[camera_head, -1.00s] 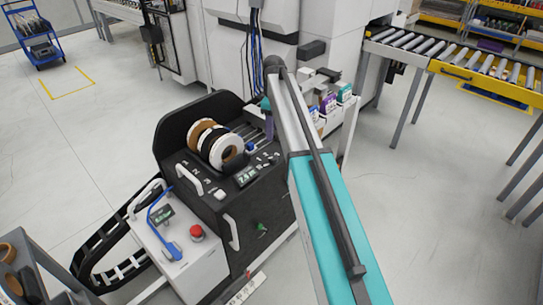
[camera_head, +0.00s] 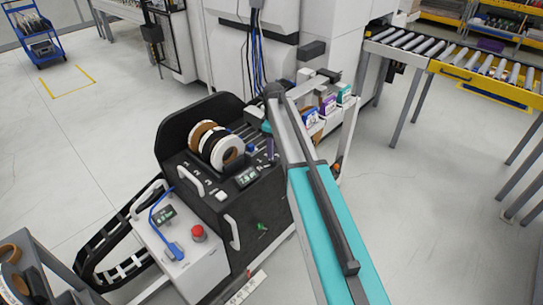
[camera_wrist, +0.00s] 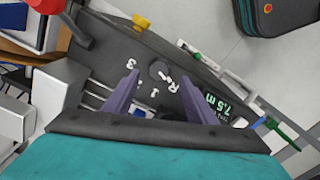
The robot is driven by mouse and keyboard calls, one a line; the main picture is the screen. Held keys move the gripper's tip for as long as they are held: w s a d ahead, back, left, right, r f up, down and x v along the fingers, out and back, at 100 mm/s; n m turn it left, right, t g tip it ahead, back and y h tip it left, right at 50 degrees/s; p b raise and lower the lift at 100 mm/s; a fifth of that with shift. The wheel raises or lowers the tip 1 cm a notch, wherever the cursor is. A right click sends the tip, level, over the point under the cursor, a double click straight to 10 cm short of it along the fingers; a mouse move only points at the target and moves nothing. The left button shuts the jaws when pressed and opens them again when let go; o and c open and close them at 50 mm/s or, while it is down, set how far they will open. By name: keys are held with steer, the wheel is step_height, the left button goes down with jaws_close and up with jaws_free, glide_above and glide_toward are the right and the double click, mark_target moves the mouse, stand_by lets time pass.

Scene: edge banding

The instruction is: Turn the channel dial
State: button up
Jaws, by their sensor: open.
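The channel dial (camera_wrist: 159,71) is a small dark round knob on the dark panel of the machine, with white marks such as "3", "1" and "R" around it. In the wrist view it lies between the tips of my gripper's two purple fingers (camera_wrist: 158,75). The fingers are open and apart, one on each side of the dial in the picture; I cannot tell how far above the panel they are. In the head view my gripper (camera_head: 268,149) is over the right part of the panel, and I cannot make out the dial there.
A display (camera_wrist: 222,107) reading "7.5 m" sits beside the dial; it also shows in the head view (camera_head: 247,177). Edge-band rolls (camera_head: 220,146) stand on the machine left of my gripper. A grey control box with a red button (camera_head: 198,232) is at the front left.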

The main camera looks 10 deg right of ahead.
mark_target(273, 162)
steer(key=shift+f+p, duration=0.7)
steer(key=shift+f, duration=2)
steer(key=c, duration=1)
steer(key=shift+a, duration=0.35)
steer(key=shift+c, duration=0.2)
steer(key=shift+d, duration=0.2)
steer(key=shift+f, duration=0.1)
